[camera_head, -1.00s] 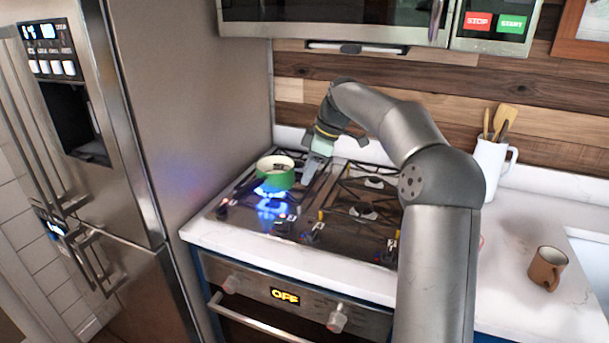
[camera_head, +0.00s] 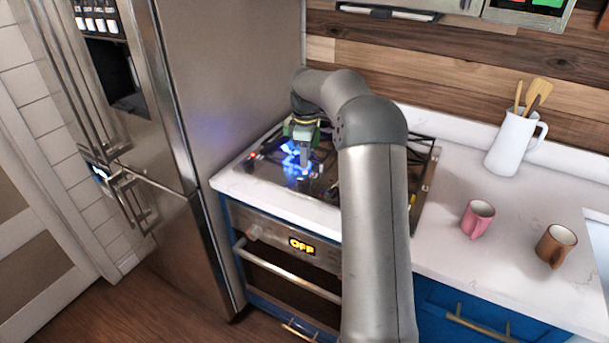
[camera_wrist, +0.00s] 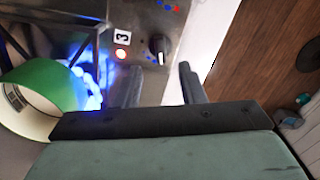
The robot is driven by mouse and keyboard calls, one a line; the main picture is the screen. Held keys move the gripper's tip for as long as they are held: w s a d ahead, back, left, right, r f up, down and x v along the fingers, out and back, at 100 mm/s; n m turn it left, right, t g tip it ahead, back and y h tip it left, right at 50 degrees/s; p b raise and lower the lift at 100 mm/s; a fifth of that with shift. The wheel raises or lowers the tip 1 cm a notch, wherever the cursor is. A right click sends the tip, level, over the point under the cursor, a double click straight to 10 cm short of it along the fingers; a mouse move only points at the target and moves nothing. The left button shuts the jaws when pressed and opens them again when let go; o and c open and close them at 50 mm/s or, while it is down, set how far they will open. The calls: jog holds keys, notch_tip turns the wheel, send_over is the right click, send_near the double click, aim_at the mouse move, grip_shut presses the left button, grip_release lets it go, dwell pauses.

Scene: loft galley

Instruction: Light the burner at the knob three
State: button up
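The black knob (camera_wrist: 158,46) beside the label "3" (camera_wrist: 122,36) is on the cooktop edge in the wrist view. A red light (camera_wrist: 121,54) glows next to it. A blue flame (camera_wrist: 90,84) burns beside the green pot (camera_wrist: 52,88); the flame also shows in the head view (camera_head: 290,158). My gripper (camera_wrist: 161,84) is open and empty, its two fingers apart, with the knob ahead of the gap between them. In the head view my gripper (camera_head: 305,163) is low over the cooktop's front left, and the pot is mostly hidden.
The fridge (camera_head: 235,110) stands close on the left. The oven display (camera_head: 301,245) reads OFF. A pink mug (camera_head: 477,218), a brown mug (camera_head: 555,246) and a white utensil jug (camera_head: 511,143) stand on the right counter, which has free room between them.

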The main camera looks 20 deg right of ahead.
aim_at(305, 179)
notch_tip(305, 179, down, 8)
jog(key=shift+r+p, duration=0.1)
jog(key=shift+p, duration=0.4)
grip_shut()
